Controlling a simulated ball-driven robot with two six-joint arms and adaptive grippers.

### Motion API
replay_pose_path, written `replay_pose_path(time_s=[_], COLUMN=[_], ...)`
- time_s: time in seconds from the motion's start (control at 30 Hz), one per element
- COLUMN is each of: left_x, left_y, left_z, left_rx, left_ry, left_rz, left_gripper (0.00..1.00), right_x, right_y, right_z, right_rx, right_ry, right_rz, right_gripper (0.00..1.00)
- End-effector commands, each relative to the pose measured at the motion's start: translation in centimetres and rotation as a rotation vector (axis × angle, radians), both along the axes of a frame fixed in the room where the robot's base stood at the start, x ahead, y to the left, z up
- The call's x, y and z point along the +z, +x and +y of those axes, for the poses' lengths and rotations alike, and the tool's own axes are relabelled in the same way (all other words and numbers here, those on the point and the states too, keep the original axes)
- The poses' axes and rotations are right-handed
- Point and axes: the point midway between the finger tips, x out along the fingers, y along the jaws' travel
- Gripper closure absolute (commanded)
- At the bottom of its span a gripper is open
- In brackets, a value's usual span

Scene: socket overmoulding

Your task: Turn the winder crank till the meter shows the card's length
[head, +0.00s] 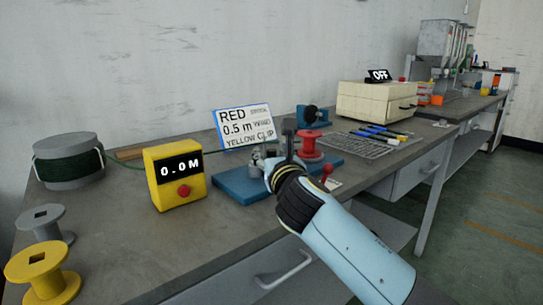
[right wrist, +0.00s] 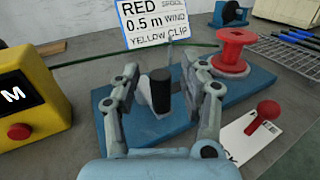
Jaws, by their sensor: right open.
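The yellow meter (head: 175,176) stands on the bench with a red button and reads 0.0 M. The card (head: 243,126) behind it reads RED spool, 0.5 m wind, YELLOW CLIP. The winder has a blue base (head: 238,187) and carries a red spool (head: 309,146), which also shows in the right wrist view (right wrist: 233,52). My right gripper (head: 279,160) is over the winder, partly hiding it. In the right wrist view my right gripper (right wrist: 162,84) is open, its fingers either side of a black upright handle (right wrist: 160,92). Contact with it cannot be told. My left gripper is not in view.
A grey drum (head: 68,163) with green cable stands at the left; a green cable runs behind the meter. Grey (head: 45,225) and yellow (head: 43,274) empty spools stand front left. A red-knobbed lever (right wrist: 267,111) is right of the winder. A wire rack (head: 365,146) with tools lies beyond.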

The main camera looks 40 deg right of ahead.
Motion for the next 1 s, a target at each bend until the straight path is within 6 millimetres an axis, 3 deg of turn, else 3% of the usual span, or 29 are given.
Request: replay_pose_path(time_s=[0.33,0.67,1.0], left_x=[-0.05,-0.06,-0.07], left_y=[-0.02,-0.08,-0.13], left_z=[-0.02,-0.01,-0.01], left_rx=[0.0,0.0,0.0], left_ry=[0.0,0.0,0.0], left_rz=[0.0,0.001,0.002], left_gripper=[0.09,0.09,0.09], right_x=[0.02,0.01,-0.02], right_y=[0.4,0.38,0.36], right_z=[-0.2,-0.18,-0.17], right_rx=[0.0,0.0,0.0], right_ry=[0.001,0.001,0.001], right_rz=[0.0,0.001,0.001], right_gripper=[0.57,1.0,1.0])
